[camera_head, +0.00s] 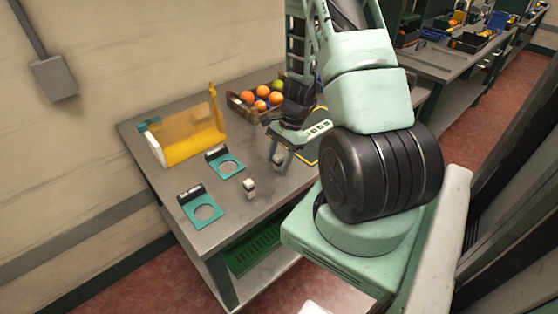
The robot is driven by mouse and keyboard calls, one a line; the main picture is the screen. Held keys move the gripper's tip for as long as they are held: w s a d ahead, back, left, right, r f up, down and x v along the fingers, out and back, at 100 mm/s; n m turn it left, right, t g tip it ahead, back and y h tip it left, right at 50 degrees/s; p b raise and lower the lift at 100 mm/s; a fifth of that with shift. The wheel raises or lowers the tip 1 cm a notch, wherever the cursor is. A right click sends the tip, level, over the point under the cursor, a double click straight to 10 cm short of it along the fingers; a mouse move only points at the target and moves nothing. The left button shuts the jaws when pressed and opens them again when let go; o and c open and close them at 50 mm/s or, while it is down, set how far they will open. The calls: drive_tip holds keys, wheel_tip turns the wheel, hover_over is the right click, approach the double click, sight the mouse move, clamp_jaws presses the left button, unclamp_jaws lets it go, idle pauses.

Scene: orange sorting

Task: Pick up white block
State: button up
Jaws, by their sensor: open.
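A small white block (249,191) with a darker patch stands on the grey table, right of the teal plates and close to the front edge. My gripper (281,158) hangs over the table to the right of the block and a little farther back. It is open and apart from the block. One fingertip shows clearly, while my own arm and gripper body hide much of the rest. I cannot tell whether anything lies behind them.
Two teal plates with round holes, one nearer (186,211) and one farther (213,172), lie left of the block. A yellow translucent bin (190,147) stands behind them. A wooden crate (236,106) holds several oranges and other fruit. The grey table (235,222) is bare around the block.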

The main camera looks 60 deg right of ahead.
sight(277, 157)
drive_tip(key=shift+x, duration=0.85)
drive_tip(key=shift+c, duration=0.4)
clamp_jaws()
wheel_tip(277, 157, up, 10)
drive_tip(key=shift+r+b, duration=0.1)
drive_tip(key=shift+b, duration=0.2)
